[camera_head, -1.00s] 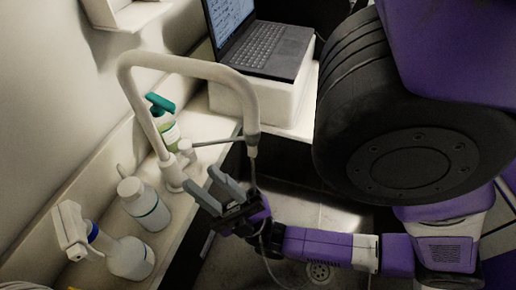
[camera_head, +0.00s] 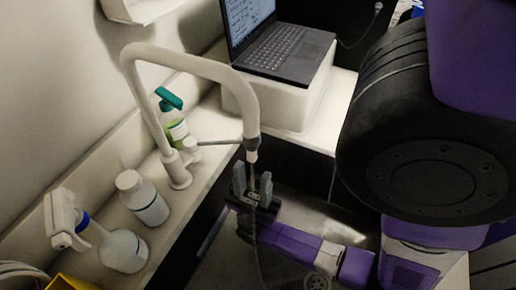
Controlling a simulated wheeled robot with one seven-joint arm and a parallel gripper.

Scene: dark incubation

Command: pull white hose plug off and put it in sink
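The white faucet (camera_head: 195,66) arches over the sink (camera_head: 218,268). Its spout has a grey collar, and the small white plug (camera_head: 251,156) sits at its lower end. A thin hose (camera_head: 256,262) runs down from there past my gripper. My gripper (camera_head: 252,181) is just below the plug, its two grey fingers pointing up and apart. It looks open, with the hose in line with the gap between the fingers. I cannot tell whether the hose lies between them or in front. My purple arm hides part of the sink.
Spray bottles (camera_head: 124,250) (camera_head: 173,125) and a white bottle (camera_head: 144,200) stand on the left ledge. A laptop (camera_head: 285,45) sits on a white block behind. A large black wheel-like part (camera_head: 415,160) fills the right. The drain (camera_head: 317,282) is at the bottom.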

